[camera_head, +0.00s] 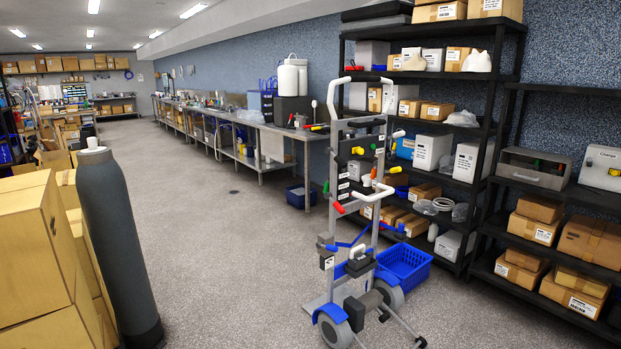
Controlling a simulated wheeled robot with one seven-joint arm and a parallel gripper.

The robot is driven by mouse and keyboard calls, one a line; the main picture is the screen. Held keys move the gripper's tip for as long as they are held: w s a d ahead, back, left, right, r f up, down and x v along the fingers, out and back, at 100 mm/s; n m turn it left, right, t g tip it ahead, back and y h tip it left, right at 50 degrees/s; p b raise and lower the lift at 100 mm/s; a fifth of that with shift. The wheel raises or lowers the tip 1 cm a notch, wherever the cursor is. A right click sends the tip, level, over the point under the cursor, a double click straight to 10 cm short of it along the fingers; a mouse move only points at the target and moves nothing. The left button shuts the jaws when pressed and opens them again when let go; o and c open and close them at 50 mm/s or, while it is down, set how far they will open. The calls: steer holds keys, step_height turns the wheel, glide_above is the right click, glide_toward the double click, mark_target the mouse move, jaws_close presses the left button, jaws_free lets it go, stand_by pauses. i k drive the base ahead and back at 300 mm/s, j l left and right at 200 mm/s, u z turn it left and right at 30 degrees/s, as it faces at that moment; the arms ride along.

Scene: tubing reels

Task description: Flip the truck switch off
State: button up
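The truck (352,220) is a grey upright hand truck with a tall ladder-like frame, curved white top handles and wheels with blue guards. It stands on the floor right of centre. Black boxes are on its frame, with a yellow knob (357,151) on the upper one. A black and grey unit (359,262) sits low on the frame. I cannot tell which part is the switch, or its position. My gripper is not in view.
A tall dark grey cylinder (115,245) and stacked cardboard boxes (35,262) are close at the left. A blue basket (405,264) is behind the truck. Loaded black shelves (487,150) line the right, and a long bench (270,128) runs behind. The floor between (235,270) is clear.

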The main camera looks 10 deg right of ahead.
mark_target(329, 150)
steer(key=i+j+z, duration=0.15)
steer(key=j, duration=0.15)
steer(key=i+j+z, duration=0.15)
steer(key=j, duration=0.15)
steer(key=j+z, duration=0.15)
steer(key=j, duration=0.15)
steer(key=i+u, duration=0.45)
steer(key=i+l+u, duration=0.3)
steer(key=i+u, duration=0.15)
steer(key=i, duration=0.15)
steer(key=i+l+u, duration=1.15)
steer(key=l+u, duration=0.25)
steer(key=l, duration=0.3)
